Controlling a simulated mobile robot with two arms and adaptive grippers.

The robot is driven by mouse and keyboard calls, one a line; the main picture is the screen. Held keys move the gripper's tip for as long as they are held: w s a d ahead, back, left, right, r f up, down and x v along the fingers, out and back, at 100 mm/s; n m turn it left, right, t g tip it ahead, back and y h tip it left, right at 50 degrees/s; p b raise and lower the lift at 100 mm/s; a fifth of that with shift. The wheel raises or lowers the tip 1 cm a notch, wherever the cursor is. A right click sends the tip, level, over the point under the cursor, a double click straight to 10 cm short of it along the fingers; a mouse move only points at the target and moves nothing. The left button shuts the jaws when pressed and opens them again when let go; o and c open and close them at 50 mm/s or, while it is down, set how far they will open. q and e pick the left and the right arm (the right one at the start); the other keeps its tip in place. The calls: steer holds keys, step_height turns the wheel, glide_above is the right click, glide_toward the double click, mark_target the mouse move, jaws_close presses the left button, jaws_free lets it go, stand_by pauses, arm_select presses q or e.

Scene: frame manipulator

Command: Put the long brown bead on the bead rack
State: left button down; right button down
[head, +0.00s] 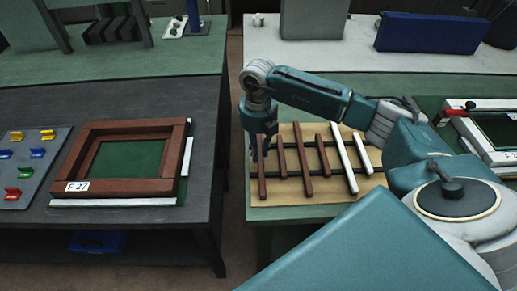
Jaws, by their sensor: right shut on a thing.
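The bead rack (292,175) is a set of dark bars on a tan board on the right-hand table. Several brown and white beads lie across it, side by side. My right gripper (261,153) points down at the rack's left end and is shut on the far part of the leftmost long brown bead (262,185). This bead lies along the rack's left edge; whether it touches the bars is hard to tell. Another long brown bead (303,160) and a white bead (344,160) lie further right. My left gripper is out of view.
A brown wooden frame (82,157) labelled F 27 lies on the left table, with white strips along its near and right sides. A grey panel (42,178) with coloured clamps is left of it. A gap separates the tables. A blue box (432,33) stands at the back.

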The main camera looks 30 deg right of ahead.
mark_target(259, 154)
steer(key=shift+f, duration=0.3)
steer(key=shift+s, duration=0.15)
steer(key=c, duration=1.7)
jaws_free()
steer(key=shift+o, duration=0.8)
steer(key=shift+f, duration=0.1)
step_height(259, 154, up, 12)
steer(key=b, duration=0.3)
